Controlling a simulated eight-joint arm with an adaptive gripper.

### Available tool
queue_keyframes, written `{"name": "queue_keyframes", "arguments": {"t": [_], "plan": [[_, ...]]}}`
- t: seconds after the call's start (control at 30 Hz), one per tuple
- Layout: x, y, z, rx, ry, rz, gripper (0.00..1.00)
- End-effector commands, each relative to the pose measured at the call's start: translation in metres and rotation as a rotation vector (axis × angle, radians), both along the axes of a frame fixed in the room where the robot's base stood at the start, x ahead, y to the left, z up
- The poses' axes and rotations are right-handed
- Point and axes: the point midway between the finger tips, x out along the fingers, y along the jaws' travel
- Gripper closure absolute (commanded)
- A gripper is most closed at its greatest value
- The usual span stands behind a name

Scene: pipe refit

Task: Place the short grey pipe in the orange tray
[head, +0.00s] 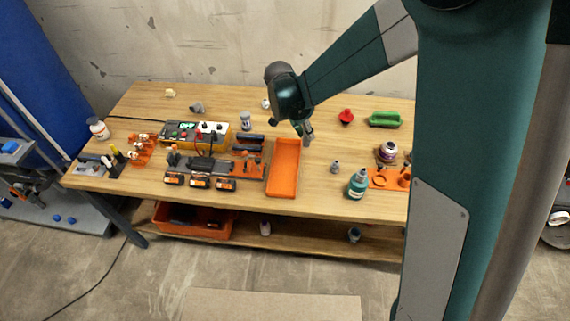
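The orange tray (283,170) lies near the middle of the workbench, long side running front to back, and its floor looks empty. My gripper (306,134) points down at the tray's far right corner. Its fingers are small and dark here, so I cannot tell whether they are open or hold anything. I cannot identify the short grey pipe with certainty. A small grey piece (336,167) stands right of the tray, and another grey piece (197,107) lies at the back left. Dark grey bars (249,138) lie just left of the tray.
Left of the tray are a device with a lit display (187,128), orange holders (247,168) and black-orange blocks (200,182). To the right are a teal bottle (357,184), a purple-topped jar (387,152), a red piece (346,116) and a green piece (385,119).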

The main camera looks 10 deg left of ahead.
Motion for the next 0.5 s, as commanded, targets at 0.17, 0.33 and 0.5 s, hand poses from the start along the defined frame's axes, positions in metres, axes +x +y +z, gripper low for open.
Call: {"name": "queue_keyframes", "arguments": {"t": [0.17, 0.33, 0.5], "plan": [[-0.020, 0.039, 0.000, 0.000, 0.000, 0.052, 0.91], [-0.034, 0.063, 0.000, 0.000, 0.000, 0.083, 0.91], [-0.040, 0.074, 0.000, 0.000, -0.001, 0.098, 0.91]]}}
